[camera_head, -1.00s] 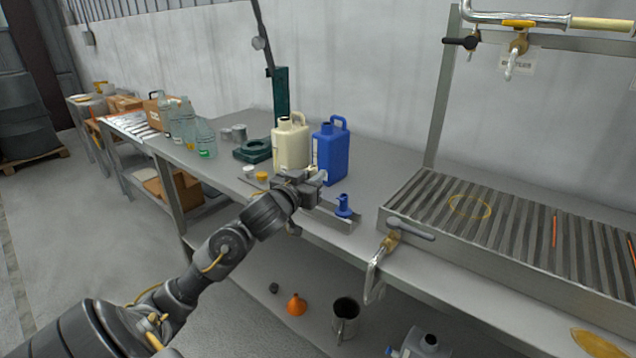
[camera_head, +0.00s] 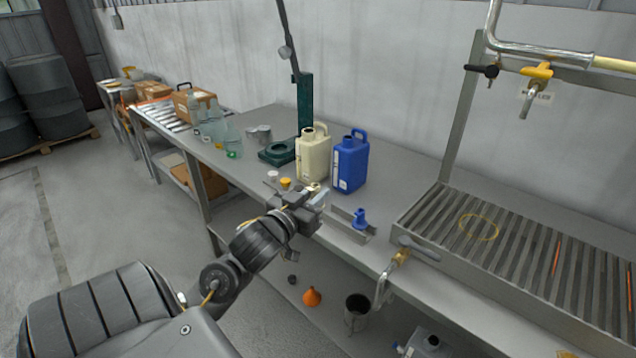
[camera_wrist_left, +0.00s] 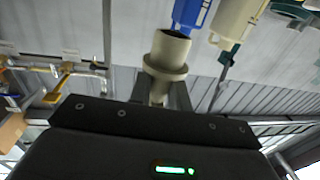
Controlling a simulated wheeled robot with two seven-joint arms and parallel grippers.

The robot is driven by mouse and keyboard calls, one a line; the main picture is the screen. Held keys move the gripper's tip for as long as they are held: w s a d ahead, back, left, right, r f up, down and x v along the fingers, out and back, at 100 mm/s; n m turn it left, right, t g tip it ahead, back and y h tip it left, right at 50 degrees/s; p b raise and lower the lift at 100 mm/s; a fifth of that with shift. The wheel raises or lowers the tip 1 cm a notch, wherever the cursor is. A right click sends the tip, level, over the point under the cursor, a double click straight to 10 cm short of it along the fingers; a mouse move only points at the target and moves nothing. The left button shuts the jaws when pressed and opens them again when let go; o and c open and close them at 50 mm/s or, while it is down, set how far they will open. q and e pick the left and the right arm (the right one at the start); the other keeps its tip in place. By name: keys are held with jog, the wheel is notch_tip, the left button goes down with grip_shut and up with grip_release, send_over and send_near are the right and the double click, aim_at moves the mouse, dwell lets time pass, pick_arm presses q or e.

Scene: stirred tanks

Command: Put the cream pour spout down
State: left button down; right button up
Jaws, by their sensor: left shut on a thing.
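My left gripper (camera_head: 317,199) is shut on the cream pour spout (camera_wrist_left: 167,53), which stands out between the fingers in the left wrist view. In the head view it is small and partly hidden by the gripper. The gripper is at the bench's front side, in front of the cream jug (camera_head: 313,158). A blue pour spout (camera_head: 360,217) stands upright at the right end of a low metal tray (camera_head: 352,233), right of the gripper. I cannot tell whether the cream spout touches anything below. My right gripper is not in view.
A blue jug (camera_head: 351,164) stands right of the cream jug. A yellow cap (camera_head: 285,183) and a pale cap (camera_head: 272,176) lie left of the gripper. A slatted drain rack (camera_head: 520,245) and a tap handle (camera_head: 419,248) are on the right. The bench behind the blue spout is clear.

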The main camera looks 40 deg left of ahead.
pick_arm(q)
jog(key=shift+d+f, duration=0.2)
jog(key=shift+f, duration=0.1)
jog(key=d+f+m+h, duration=0.1)
jog(key=d+f, duration=0.1)
jog(key=d, duration=0.7)
jog(key=d+f+m+h, duration=0.1)
jog(key=d+f+h, duration=0.1)
jog(key=d, duration=0.8)
jog(key=shift+w+f, duration=0.25)
jog(key=shift+f, duration=0.35)
